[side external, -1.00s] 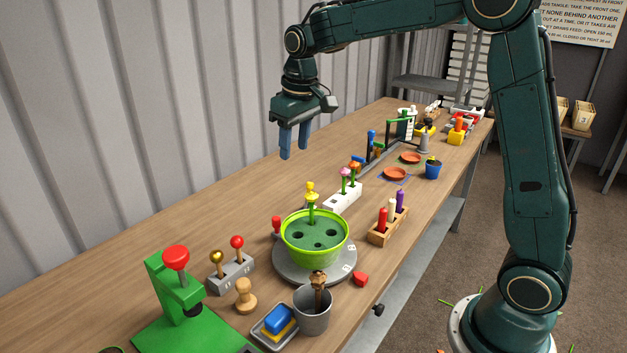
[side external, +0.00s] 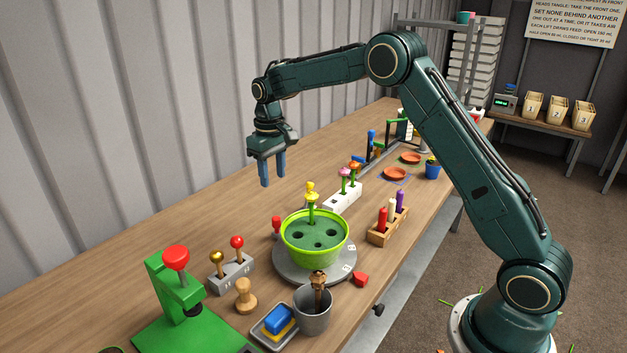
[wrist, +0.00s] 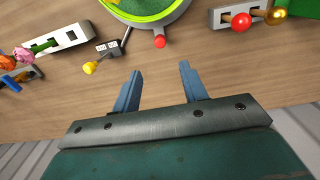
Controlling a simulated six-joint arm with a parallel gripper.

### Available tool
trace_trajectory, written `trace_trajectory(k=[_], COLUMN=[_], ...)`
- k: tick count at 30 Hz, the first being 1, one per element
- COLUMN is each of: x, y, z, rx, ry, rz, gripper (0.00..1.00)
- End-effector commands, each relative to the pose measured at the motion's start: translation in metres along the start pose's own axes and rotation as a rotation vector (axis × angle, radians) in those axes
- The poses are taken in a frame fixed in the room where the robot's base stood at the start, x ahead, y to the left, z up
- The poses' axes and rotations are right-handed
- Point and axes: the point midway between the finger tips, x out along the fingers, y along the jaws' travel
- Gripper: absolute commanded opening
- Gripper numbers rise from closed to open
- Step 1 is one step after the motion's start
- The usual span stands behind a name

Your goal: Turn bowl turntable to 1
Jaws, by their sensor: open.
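The bowl turntable is a grey disc (side external: 292,272) with small pale marks on its right edge. A bright green bowl (side external: 318,258) with dark holes sits on it, and one yellow flower (side external: 310,196) stands in the bowl. A red knob (side external: 276,222) is at the turntable's back left; it also shows in the wrist view (wrist: 160,41). My gripper (side external: 272,184) is open and empty, above the table behind and left of the bowl. In the wrist view my fingers (wrist: 156,82) are apart with bare wood between them. Most of the bowl is cut off there.
A white flower block (side external: 343,196) and a wooden rack with pegs (side external: 387,232) are right of the bowl. The table's left back is bare.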

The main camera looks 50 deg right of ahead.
Motion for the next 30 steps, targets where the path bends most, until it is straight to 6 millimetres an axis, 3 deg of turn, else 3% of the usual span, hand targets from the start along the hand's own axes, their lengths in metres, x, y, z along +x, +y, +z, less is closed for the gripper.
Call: trace_trajectory(k=[11,30], x=[0.03,0.122], y=[0.0,0.0], z=[0.001,0.001], rx=[0.0,0.001], ry=[-0.003,-0.003], rz=[-0.001,-0.001], gripper=[0.43,0.43])
